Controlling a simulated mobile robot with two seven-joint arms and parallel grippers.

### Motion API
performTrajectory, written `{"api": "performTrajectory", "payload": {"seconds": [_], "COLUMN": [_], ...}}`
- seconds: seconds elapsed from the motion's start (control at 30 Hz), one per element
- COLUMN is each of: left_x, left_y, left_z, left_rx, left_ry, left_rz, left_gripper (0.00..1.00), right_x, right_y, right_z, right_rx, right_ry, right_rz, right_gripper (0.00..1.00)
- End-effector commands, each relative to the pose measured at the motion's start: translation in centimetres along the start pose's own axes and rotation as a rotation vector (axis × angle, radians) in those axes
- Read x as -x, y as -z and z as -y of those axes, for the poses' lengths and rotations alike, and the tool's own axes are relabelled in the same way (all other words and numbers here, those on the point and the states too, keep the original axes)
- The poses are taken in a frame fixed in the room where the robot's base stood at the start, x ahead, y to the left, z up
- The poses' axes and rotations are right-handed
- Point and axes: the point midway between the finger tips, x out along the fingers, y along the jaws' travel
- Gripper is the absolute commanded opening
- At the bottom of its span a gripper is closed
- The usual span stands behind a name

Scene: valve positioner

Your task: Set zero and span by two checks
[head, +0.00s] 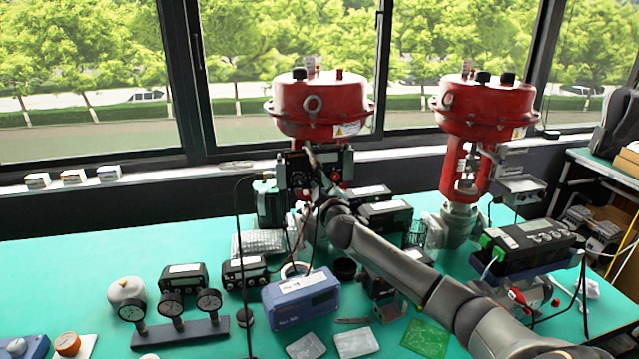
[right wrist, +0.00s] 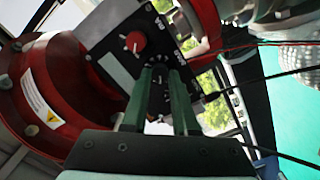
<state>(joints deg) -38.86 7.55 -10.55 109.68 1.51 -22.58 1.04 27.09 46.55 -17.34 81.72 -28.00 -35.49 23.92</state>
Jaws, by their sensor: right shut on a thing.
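The valve positioner (head: 348,165) is mounted below the red actuator (head: 320,105) of the left valve. My right gripper (head: 312,160) reaches up to its front. In the right wrist view, the dark panel (right wrist: 115,65) carries a red knob (right wrist: 135,42) with white lettering too small to read. The fingers of my right gripper (right wrist: 165,75) are beside this red knob, apart from it. They are shut on a small part of the panel that their tips mostly hide; I cannot tell its exact shape. My left gripper is out of view.
A second red valve (head: 485,105) stands to the right. Three gauges (head: 172,304) on a black stand, a blue instrument (head: 300,298) and a black-and-green device (head: 525,245) sit on the green bench (head: 50,270). Thin cables (head: 240,225) hang by the positioner. The bench's left rear is clear.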

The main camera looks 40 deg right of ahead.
Motion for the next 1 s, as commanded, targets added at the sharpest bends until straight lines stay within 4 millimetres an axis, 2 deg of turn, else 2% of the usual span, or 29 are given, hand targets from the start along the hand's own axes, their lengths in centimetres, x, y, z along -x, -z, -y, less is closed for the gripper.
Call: {"api": "performTrajectory", "payload": {"seconds": [0.3, 0.33, 0.57, 0.87, 1.0], "left_x": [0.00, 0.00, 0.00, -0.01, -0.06], "left_y": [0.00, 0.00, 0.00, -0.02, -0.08], "left_z": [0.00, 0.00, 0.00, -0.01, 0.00], "left_rx": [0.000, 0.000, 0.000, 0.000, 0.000], "left_ry": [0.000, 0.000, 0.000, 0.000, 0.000], "left_rz": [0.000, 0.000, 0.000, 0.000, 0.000], "left_gripper": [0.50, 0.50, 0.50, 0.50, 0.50], "right_x": [0.00, 0.00, 0.00, 0.10, 0.89], "right_y": [-0.01, -0.02, -0.01, -0.02, -0.07], "right_z": [0.01, 0.00, 0.00, 0.01, 0.05], "right_rx": [0.001, 0.001, 0.000, 0.000, 0.001], "right_ry": [0.000, 0.000, 0.000, 0.000, 0.000], "right_rz": [0.000, 0.000, 0.000, 0.000, 0.000], "right_gripper": [0.00, 0.30, 0.56, 0.57, 0.57]}}
